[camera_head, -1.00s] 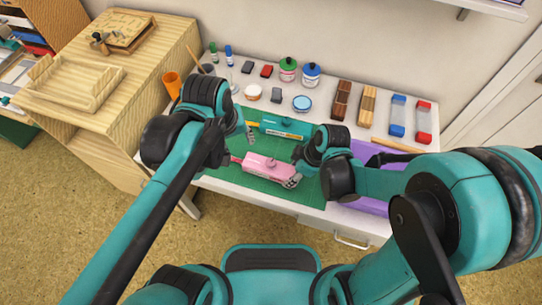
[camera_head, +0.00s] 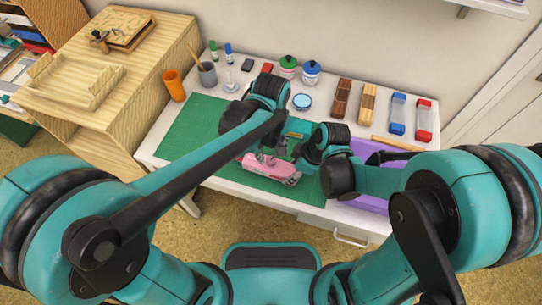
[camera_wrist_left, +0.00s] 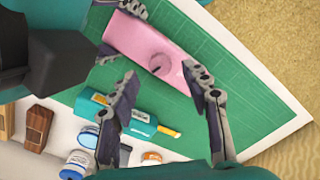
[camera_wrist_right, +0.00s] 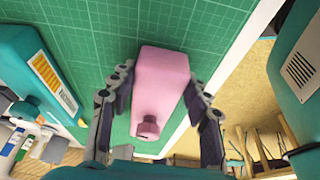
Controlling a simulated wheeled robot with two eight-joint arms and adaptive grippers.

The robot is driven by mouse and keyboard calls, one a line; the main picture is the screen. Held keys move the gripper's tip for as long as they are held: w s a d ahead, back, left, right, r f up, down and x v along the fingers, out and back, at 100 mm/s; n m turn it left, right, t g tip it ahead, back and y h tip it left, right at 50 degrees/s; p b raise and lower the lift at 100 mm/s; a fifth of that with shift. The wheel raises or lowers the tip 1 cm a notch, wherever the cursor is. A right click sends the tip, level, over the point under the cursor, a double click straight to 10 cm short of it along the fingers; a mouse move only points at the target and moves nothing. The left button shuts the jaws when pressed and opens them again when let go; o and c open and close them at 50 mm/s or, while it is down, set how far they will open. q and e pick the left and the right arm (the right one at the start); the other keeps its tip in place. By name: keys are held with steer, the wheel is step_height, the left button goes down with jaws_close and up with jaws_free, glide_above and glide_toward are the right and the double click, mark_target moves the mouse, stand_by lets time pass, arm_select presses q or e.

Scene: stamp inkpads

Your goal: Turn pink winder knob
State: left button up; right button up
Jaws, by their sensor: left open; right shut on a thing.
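The pink winder (camera_head: 252,163) lies on the green mat and shows in the left wrist view (camera_wrist_left: 135,38) and the right wrist view (camera_wrist_right: 162,75). Its small round pink knob (camera_wrist_right: 148,126) is on its top face and also shows in the left wrist view (camera_wrist_left: 160,67). My right gripper (camera_wrist_right: 157,80) is shut on the winder's body, one finger on each long side. My left gripper (camera_wrist_left: 160,72) is open above the winder, its fingers apart on either side of the knob. In the head view my left arm hides part of the winder.
Inkpots (camera_head: 310,72), a round blue-rimmed tin (camera_head: 302,102) and an orange cup (camera_head: 174,84) stand behind. A purple tray (camera_head: 370,203) is at right. The mat's left part (camera_head: 190,130) is clear.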

mark_target(271, 160)
arm_select(q)
steer(key=shift+f, duration=1.75)
jaws_close()
steer(key=shift+m, duration=0.3)
